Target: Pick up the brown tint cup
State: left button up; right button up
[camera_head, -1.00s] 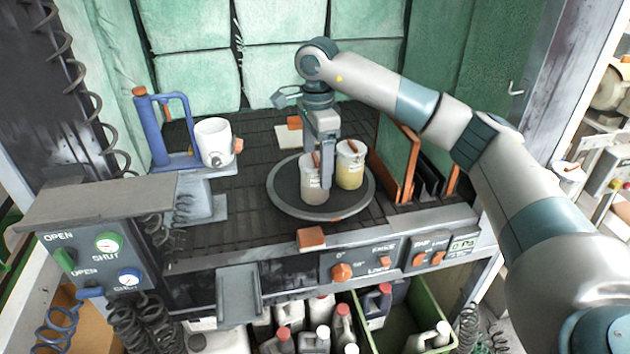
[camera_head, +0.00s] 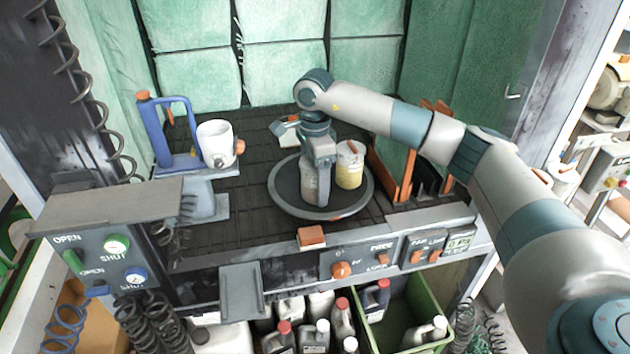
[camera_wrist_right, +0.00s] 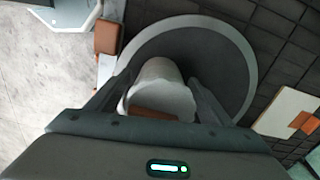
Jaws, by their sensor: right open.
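The brown tint cup (camera_head: 308,188), a pale cup with dull brownish contents low down, stands on the round grey turntable (camera_head: 290,205). It is partly hidden behind my right gripper (camera_head: 320,193), which points down at it. In the right wrist view the cup (camera_wrist_right: 158,80) sits between the two open fingers of the right gripper (camera_wrist_right: 161,77), with a brown piece at its near side. I cannot tell whether either finger touches it. A similar cup with yellow contents (camera_head: 349,168) stands close to the right on the same turntable. My left gripper is not in view.
A blue stand with a white pot (camera_head: 214,142) is to the left. Upright orange-edged panels (camera_head: 395,180) stand close to the turntable's right. An orange block (camera_head: 312,236) sits at the front ledge. Green padded walls close the back.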

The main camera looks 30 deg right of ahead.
jog(key=c, duration=1.2)
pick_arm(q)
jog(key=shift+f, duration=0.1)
pick_arm(e)
jog(key=shift+o, duration=0.2)
jog(key=shift+r, duration=0.2)
